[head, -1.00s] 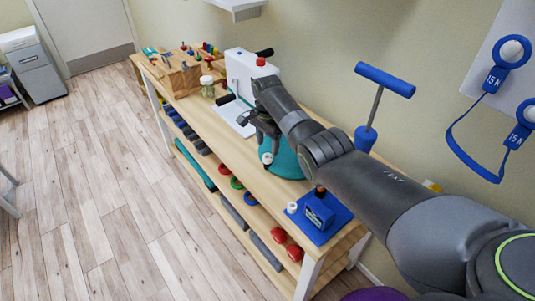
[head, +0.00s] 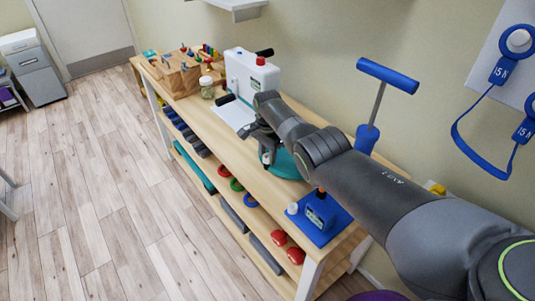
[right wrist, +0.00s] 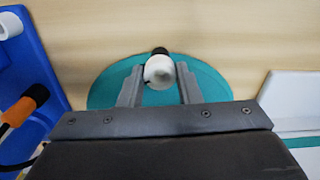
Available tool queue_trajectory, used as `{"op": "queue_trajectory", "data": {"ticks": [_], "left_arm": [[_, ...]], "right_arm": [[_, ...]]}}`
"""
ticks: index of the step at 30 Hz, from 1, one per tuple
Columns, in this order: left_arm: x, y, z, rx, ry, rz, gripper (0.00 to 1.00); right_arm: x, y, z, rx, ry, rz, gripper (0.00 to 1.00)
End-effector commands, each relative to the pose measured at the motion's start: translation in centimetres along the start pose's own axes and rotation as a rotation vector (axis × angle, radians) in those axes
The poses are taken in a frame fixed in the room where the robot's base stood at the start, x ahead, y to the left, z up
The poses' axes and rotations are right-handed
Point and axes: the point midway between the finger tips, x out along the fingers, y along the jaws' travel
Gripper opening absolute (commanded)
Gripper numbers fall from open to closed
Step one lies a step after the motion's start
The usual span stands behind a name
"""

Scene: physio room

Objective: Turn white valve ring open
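A small round white ring (right wrist: 159,72) with a dark end behind it stands over a teal round base (right wrist: 106,92) in the right wrist view. In the head view the teal base (head: 288,165) is on the wooden bench top, partly hidden by my right arm, and the ring is mostly covered. My right gripper (right wrist: 160,70) is open, with one finger on each side of the ring. Narrow gaps seem to show between fingers and ring; contact is hard to tell. In the head view my right gripper (head: 266,150) points down at the base. My left gripper is out of view.
A blue device (head: 320,212) with a white cylinder (head: 293,208) stands on the bench nearer me. A blue T-handle (head: 386,76) rises near the wall. A white device (head: 249,73), a jar (head: 206,87) and a wooden peg block (head: 180,78) stand farther back.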

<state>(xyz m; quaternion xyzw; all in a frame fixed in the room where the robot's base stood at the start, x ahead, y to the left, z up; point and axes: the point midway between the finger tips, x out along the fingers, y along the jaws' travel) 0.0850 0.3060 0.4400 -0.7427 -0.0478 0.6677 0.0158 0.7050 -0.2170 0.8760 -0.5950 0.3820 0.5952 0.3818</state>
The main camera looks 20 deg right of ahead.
Motion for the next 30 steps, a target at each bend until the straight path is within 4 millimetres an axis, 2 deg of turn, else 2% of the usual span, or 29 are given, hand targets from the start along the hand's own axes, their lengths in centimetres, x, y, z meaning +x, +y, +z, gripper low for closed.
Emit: {"op": "queue_trajectory", "data": {"ticks": [3,14,30], "left_arm": [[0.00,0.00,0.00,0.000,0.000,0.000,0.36],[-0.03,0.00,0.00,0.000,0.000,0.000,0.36],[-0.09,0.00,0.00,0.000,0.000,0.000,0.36]], "right_arm": [[0.00,-0.02,0.00,0.000,0.000,-0.001,0.08],[-0.02,-0.02,-0.01,-0.076,0.000,-0.001,0.08],[-0.01,0.00,-0.01,-0.509,0.000,0.000,0.08]]}}
